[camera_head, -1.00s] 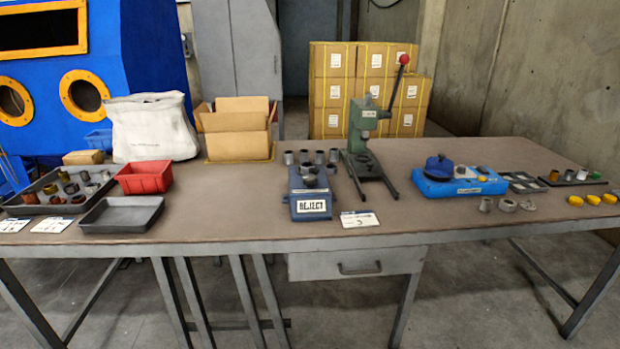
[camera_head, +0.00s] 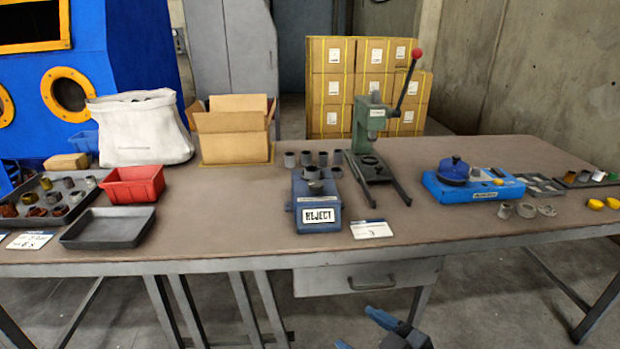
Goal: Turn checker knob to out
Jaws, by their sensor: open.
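A blue box-shaped unit (camera_head: 318,203) with a white "REJECT" plate stands at the front middle of the table. A grey round part (camera_head: 312,178) sits on its top. A second, flat blue unit (camera_head: 482,193) stands to the right, with a dark blue round knob (camera_head: 454,168) on its left end and small buttons beside it. No frame shows clearly which unit is the checker, and the knob's pointing direction is too small to read. My gripper (camera_head: 358,328) is open and empty at the bottom edge, in front of and below the table, apart from both units. Part of it is cut off.
A green press (camera_head: 368,128) with a red-tipped lever stands between the units. Grey cups (camera_head: 307,158) stand behind the reject unit. A drawer (camera_head: 368,276) hangs below the front edge. Trays and a red bin (camera_head: 134,184) are at left. Loose rings (camera_head: 526,211) lie front right.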

